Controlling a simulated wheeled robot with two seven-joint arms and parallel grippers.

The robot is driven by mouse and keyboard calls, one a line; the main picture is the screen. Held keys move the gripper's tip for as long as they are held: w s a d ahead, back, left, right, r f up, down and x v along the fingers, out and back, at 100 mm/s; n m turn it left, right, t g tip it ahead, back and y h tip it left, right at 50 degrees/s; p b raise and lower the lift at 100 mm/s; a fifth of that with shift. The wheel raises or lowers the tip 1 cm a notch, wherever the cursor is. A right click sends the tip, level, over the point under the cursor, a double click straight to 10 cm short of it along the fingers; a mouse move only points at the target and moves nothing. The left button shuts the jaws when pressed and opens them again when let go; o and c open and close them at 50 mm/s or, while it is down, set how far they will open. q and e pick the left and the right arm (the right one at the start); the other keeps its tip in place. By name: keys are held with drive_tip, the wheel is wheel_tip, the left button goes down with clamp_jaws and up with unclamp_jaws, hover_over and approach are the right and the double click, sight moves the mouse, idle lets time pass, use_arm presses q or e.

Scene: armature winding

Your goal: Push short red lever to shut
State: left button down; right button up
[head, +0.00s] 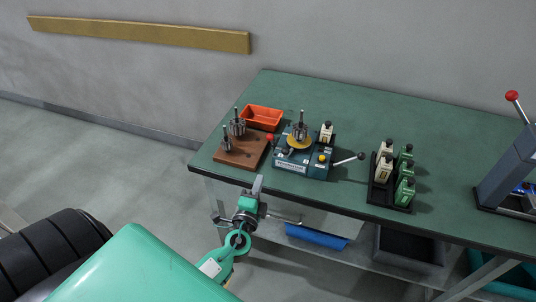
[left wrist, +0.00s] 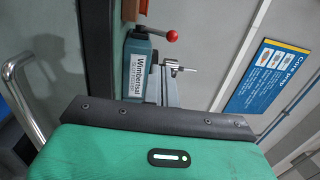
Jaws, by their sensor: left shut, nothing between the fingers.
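A blue-grey winding machine (head: 302,165) with a yellow disc and a metal armature on it stands near the front edge of the green bench. A short lever with a red knob (head: 271,137) is at its left side. In the left wrist view the red knob (left wrist: 172,35) sticks out from the machine (left wrist: 138,65) on a thin stem. My left gripper (head: 258,184) is shut and empty, at the bench's front edge, in front and left of the machine, apart from the lever. Its fingertips do not show in the left wrist view. My right gripper is not in view.
A brown wooden block (head: 240,154) with armatures and an orange tray (head: 262,118) stand left of the machine. A black rack (head: 388,196) of bottles and a press with a long red-knobbed lever (head: 513,97) stand farther right.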

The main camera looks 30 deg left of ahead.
use_arm(q)
drive_tip(key=d+n+y, duration=0.1)
drive_tip(key=s+r+y, duration=0.1)
drive_tip(key=y, duration=0.1)
drive_tip(key=shift+d+n+b, duration=0.35)
drive_tip(key=shift+d+n, duration=0.05)
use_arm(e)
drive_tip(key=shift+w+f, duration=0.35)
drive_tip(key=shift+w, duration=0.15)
use_arm(q)
drive_tip(key=shift+w, duration=0.1)
drive_tip(key=p, duration=0.5)
approach(272, 141)
drive_tip(key=w+a+r, duration=0.1)
drive_tip(key=r, duration=0.1)
drive_tip(key=w+a+r, duration=0.1)
drive_tip(key=w, duration=0.1)
drive_tip(key=shift+r, duration=0.35)
drive_tip(key=shift+w+a, duration=0.2)
drive_tip(key=shift+w, duration=0.3)
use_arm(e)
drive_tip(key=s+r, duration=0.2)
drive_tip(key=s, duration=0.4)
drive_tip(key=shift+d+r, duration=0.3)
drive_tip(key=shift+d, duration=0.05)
